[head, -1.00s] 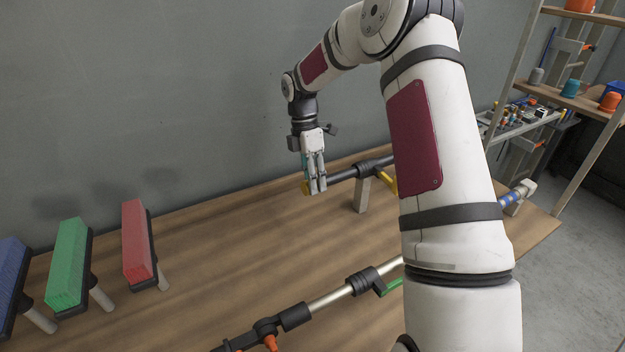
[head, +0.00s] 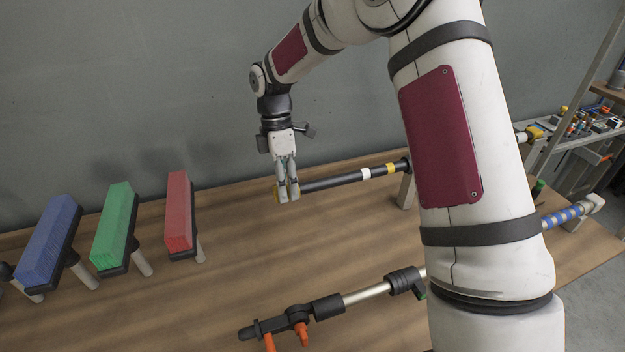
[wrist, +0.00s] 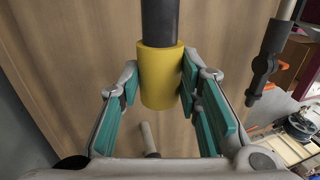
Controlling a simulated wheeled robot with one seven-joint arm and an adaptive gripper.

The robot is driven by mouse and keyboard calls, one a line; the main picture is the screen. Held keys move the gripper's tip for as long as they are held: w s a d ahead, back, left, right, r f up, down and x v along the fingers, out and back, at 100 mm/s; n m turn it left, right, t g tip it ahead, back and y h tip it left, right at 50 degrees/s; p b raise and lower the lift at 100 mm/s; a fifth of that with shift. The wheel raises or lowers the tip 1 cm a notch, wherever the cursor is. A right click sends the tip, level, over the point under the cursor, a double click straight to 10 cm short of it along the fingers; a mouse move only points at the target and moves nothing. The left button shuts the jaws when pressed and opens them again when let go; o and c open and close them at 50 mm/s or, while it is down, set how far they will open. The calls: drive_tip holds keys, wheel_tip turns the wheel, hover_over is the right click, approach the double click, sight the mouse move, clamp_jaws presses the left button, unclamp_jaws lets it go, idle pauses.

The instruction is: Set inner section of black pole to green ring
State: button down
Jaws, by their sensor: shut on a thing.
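The black pole (head: 335,181) runs level above the far side of the table, from a post to my gripper. Its bare dark section carries a white ring (head: 366,172) and, nearer the post, a yellow ring (head: 391,168). I see no green ring on the part in view; the right part is hidden behind my arm. My gripper (head: 288,196) points down and is shut on the pole's yellow end (wrist: 160,78). In the wrist view that end sits between the teal finger pads, with the black pole (wrist: 160,20) leading away from it.
A silver pole (head: 368,293) with black clamps and orange parts lies nearer. Blue (head: 50,240), green (head: 113,222) and red (head: 179,210) blocks stand at left. A blue-striped pole (head: 562,216) is at right. The middle tabletop is clear.

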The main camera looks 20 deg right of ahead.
drive_tip(key=a, duration=0.3)
drive_tip(key=shift+a, duration=0.15)
drive_tip(key=c, duration=1.2)
unclamp_jaws()
drive_tip(key=shift+o, duration=0.2)
drive_tip(key=v, duration=1.2)
